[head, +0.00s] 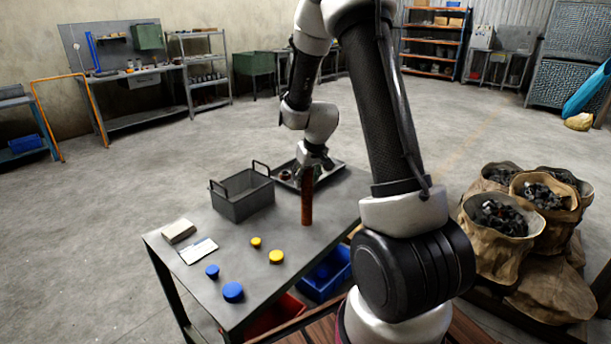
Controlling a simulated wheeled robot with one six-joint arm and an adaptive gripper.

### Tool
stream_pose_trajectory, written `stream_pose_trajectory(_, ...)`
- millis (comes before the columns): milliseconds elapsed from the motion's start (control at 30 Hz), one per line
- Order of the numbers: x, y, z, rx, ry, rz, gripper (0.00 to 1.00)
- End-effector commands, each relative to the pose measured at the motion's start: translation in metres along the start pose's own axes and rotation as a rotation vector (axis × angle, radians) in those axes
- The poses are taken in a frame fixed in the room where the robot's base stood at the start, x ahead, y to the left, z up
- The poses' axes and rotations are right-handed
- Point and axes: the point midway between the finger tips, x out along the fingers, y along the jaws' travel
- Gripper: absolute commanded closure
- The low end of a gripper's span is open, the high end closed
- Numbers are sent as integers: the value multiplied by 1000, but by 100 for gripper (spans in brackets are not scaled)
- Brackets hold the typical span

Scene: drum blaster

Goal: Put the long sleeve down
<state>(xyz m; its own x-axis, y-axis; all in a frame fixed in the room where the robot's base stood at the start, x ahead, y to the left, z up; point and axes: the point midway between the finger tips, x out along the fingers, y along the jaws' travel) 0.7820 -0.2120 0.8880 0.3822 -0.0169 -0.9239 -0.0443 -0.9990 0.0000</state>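The long sleeve (307,205) is a reddish-brown upright cylinder over the middle right part of the grey table (215,285). My gripper (308,171) is at its upper end, pointing down, with its fingers around the top of the sleeve. It looks shut on the sleeve, though the fingertips are small and partly hidden. The sleeve's lower end shows against the tabletop; I cannot tell if it touches it or hangs just above.
A grey handled box (243,205) stands left of the sleeve; a dark tray (338,167) lies behind. Two yellow discs (276,257), two blue discs (233,292), a paper (198,251) and a small block (179,231) lie nearer. Sacks (500,245) stand right. Tabletop around the sleeve's front is clear.

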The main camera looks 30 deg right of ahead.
Motion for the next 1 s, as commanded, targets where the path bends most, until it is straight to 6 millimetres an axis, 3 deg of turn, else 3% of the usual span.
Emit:
stream_pose_trajectory(433,-9,0,-2,0,3,0,44)
stream_pose_trajectory(800,-88,0,-2,0,6,1,44)
stream_pose_trajectory(1000,-115,0,-1,0,2,0,44)
